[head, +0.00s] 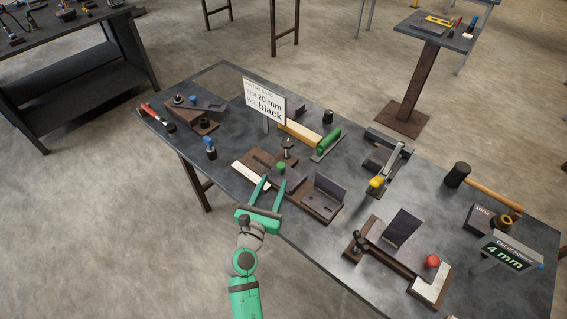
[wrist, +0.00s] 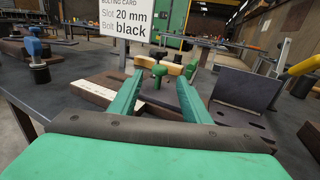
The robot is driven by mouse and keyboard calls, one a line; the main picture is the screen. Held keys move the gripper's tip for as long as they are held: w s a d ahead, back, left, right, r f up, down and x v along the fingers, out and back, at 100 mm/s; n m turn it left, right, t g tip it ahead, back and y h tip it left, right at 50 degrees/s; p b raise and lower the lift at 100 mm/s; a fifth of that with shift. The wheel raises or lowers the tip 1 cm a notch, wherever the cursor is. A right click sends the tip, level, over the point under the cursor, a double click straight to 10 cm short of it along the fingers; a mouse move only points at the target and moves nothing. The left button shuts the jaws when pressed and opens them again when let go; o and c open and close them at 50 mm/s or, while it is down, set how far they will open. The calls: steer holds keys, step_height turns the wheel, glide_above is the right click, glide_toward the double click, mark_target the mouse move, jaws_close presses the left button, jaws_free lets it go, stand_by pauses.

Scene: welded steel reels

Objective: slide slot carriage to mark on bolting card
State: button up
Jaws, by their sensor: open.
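The bolting card (head: 264,103) stands on the table and reads slot 20 mm, bolt black; it also shows in the wrist view (wrist: 124,22). In front of it is a brown base with a white scale strip (head: 251,176) and a dark slot carriage (head: 292,181) carrying a green knob (head: 281,167). In the wrist view the knob (wrist: 159,71) appears between the fingertips. My gripper (head: 274,182) is open, its green fingers reaching over the table's front edge toward the knob. Contact with the knob cannot be told. The scale's marks are too small to read.
A dark angle bracket (head: 329,187) stands just right of the carriage. A blue-knobbed post (head: 210,147) is to the left. A green-handled tool (head: 327,144) lies behind, and a red-knobbed fixture (head: 432,262) is at right. Floor in front is clear.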

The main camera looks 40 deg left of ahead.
mark_target(280, 169)
steer(key=x, duration=0.8)
steer(key=shift+w+a, duration=0.15)
steer(key=shift+w, duration=0.2)
